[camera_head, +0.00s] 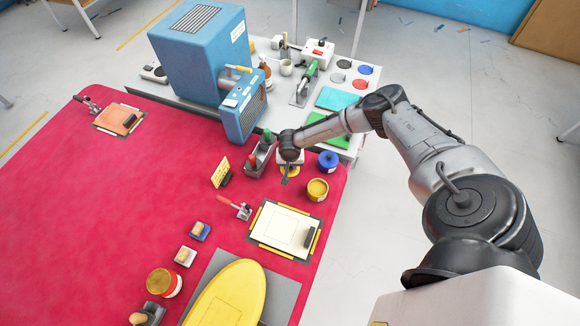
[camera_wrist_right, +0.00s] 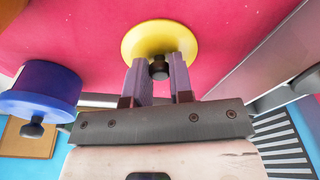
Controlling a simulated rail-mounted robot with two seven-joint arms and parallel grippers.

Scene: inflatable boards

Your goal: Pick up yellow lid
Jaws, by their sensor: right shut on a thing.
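The yellow lid (camera_wrist_right: 135,40) is a round disc with a black knob in the right wrist view. My right gripper (camera_wrist_right: 160,78) is shut on that knob, with one finger on each side. In the head view my right gripper (camera_head: 285,178) is over the far right part of the red table, and little of the yellow lid (camera_head: 293,168) shows beneath it. I cannot tell whether the lid touches the table. The yellow pot (camera_head: 317,190) stands open close by on the right. My left gripper is not in view.
A blue lidded pot (camera_head: 328,161) stands close to the right gripper. A grey bottle caddy (camera_head: 259,160) and a yellow sign (camera_head: 221,172) are to its left.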

